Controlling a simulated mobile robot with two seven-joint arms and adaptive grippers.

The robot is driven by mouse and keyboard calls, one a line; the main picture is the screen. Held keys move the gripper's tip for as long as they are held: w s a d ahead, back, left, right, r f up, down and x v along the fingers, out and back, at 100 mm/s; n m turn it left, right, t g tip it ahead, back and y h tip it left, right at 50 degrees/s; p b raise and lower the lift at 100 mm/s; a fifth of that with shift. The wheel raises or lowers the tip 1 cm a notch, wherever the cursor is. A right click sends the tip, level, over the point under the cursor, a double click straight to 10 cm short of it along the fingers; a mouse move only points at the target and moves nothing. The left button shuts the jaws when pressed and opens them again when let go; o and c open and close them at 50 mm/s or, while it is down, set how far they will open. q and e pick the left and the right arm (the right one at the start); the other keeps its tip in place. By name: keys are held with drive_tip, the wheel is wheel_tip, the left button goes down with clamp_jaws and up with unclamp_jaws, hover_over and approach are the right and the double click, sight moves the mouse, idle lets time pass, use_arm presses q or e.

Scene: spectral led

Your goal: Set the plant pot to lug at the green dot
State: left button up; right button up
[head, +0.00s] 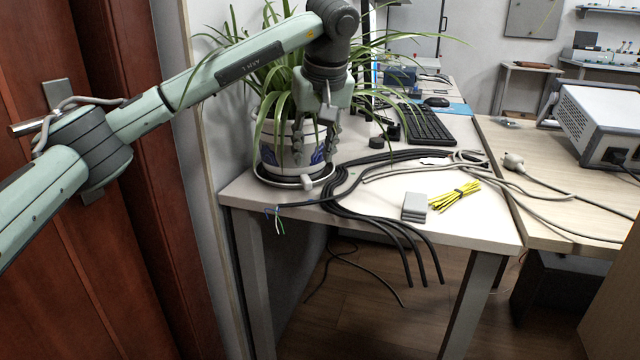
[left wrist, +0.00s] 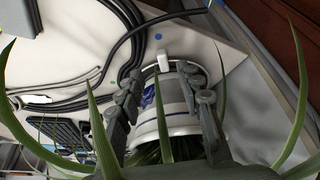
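The plant pot (head: 290,145) is white with blue patterns and holds a leafy green plant. It stands upright on a pale saucer at the table's left end. A small white lug (head: 306,181) shows low at its front, and also in the left wrist view (left wrist: 163,62). My left gripper (head: 316,145) points down at the pot. In the left wrist view its spread fingers (left wrist: 163,92) straddle the pot (left wrist: 172,108); I cannot tell whether they touch it. A blue dot (left wrist: 158,37) lies on the table just past the lug. My right gripper is not in view.
Black cables (head: 375,205) run beside the pot and hang over the table's front edge. Yellow cable ties (head: 453,196), a grey box (head: 415,206) and a keyboard (head: 428,124) lie to the right. A wall stands close on the left. Leaves surround my gripper.

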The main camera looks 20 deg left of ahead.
sight(308, 182)
use_arm(q)
drive_tip(key=x, duration=0.7)
drive_tip(key=shift+w+a+f, duration=0.15)
drive_tip(key=shift+a+f, duration=0.1)
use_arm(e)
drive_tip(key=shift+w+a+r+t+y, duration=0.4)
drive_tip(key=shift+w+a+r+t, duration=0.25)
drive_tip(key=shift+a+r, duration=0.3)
use_arm(q)
drive_tip(key=shift+c, duration=0.5)
clamp_jaws()
